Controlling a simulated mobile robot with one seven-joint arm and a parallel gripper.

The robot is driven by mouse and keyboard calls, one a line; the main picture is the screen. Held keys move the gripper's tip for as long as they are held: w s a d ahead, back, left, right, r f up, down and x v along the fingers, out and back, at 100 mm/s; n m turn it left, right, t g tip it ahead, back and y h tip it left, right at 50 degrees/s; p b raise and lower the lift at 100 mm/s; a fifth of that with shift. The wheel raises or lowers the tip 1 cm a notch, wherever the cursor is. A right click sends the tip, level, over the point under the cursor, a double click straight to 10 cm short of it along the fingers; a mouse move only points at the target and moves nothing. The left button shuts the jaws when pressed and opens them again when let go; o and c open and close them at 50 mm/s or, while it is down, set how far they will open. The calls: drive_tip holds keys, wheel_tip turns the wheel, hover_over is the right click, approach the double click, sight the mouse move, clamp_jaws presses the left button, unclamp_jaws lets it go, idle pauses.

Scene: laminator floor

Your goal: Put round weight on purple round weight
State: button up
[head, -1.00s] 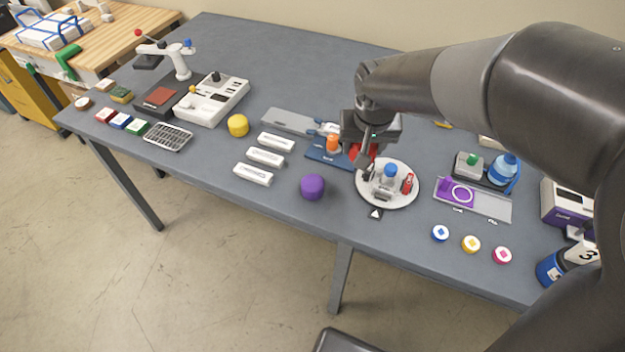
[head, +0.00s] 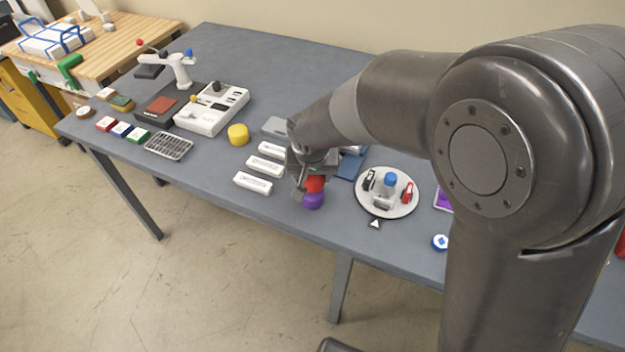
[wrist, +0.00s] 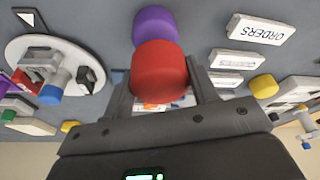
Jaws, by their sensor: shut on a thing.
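My gripper (head: 308,181) is shut on a red round weight (wrist: 160,72), with a finger on each side of it in the wrist view. The purple round weight (head: 313,201) stands on the grey table near its front edge. In the head view the red weight (head: 316,183) shows just above the purple one and overlaps its top. In the wrist view the purple weight (wrist: 154,24) shows beyond the red one, partly covered by it. I cannot tell whether the two weights touch.
A round white plate (head: 400,208) with small parts stands to the right. White labelled blocks (head: 253,183) lie close on the left. A yellow round weight (head: 238,134) stands farther left. The table front between the purple weight and the plate is clear.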

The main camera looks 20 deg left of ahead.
drive_tip(key=shift+f, duration=1.15)
drive_tip(key=shift+f, duration=0.15)
drive_tip(key=o, duration=1.2)
drive_tip(key=v, duration=1.2)
drive_tip(key=shift+d+r, duration=0.15)
drive_tip(key=shift+r, duration=0.05)
